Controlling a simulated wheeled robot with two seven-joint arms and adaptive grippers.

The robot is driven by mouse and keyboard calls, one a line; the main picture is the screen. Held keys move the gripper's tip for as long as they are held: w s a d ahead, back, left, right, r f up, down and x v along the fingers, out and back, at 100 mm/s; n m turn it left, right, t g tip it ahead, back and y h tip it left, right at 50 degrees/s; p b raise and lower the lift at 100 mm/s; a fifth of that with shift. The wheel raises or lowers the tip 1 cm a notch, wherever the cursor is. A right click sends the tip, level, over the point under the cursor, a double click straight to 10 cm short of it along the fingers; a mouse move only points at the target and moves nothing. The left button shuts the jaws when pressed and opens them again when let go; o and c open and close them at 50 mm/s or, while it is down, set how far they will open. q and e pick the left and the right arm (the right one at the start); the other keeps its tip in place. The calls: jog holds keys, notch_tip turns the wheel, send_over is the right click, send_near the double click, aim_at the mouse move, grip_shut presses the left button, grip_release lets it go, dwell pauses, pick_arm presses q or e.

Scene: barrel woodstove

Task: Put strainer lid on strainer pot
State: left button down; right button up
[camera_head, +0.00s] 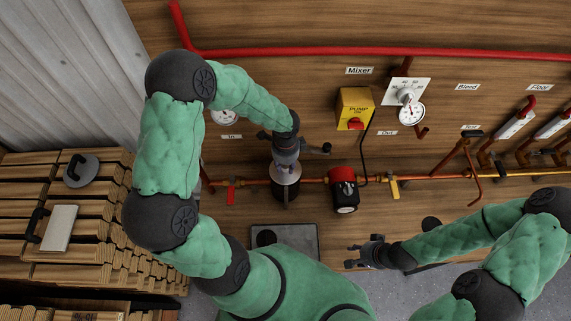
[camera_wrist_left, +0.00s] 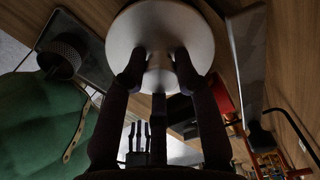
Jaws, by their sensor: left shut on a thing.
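My left gripper (camera_head: 285,159) is shut on the strainer lid (camera_wrist_left: 160,30), a pale round disc with a raised centre between the fingers. In the head view the lid (camera_head: 286,169) is a grey edge just below the fingers. The strainer pot (camera_head: 285,190), a dark cylinder in the pipe line, stands directly below it in the picture. I cannot tell whether lid and pot touch. In the wrist view the disc hides what lies behind it. My right gripper (camera_head: 354,256) is open and empty, low and to the right.
A grey plate (camera_head: 300,233) with a dark round item (camera_head: 266,237) lies below the pot; a mesh basket (camera_wrist_left: 62,55) shows in the wrist view. A red and black pump (camera_head: 343,187) and yellow-handled valve (camera_head: 393,188) sit right of the pot. Stacked wood (camera_head: 100,235) is left.

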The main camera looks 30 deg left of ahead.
pick_arm(q)
jog(key=shift+f+b, duration=0.5)
jog(key=shift+f, duration=0.05)
pick_arm(e)
jog(key=shift+f, duration=0.5)
pick_arm(q)
jog(key=c, duration=0.5)
grip_release()
jog(key=shift+c, duration=0.2)
jog(key=shift+r, duration=0.1)
pick_arm(e)
jog(key=shift+r, duration=0.1)
pick_arm(q)
jog(key=shift+r+p, duration=2.9)
jog(key=shift+r, duration=0.55)
pick_arm(e)
notch_tip(320, 180, up, 6)
jog(key=shift+f, duration=0.2)
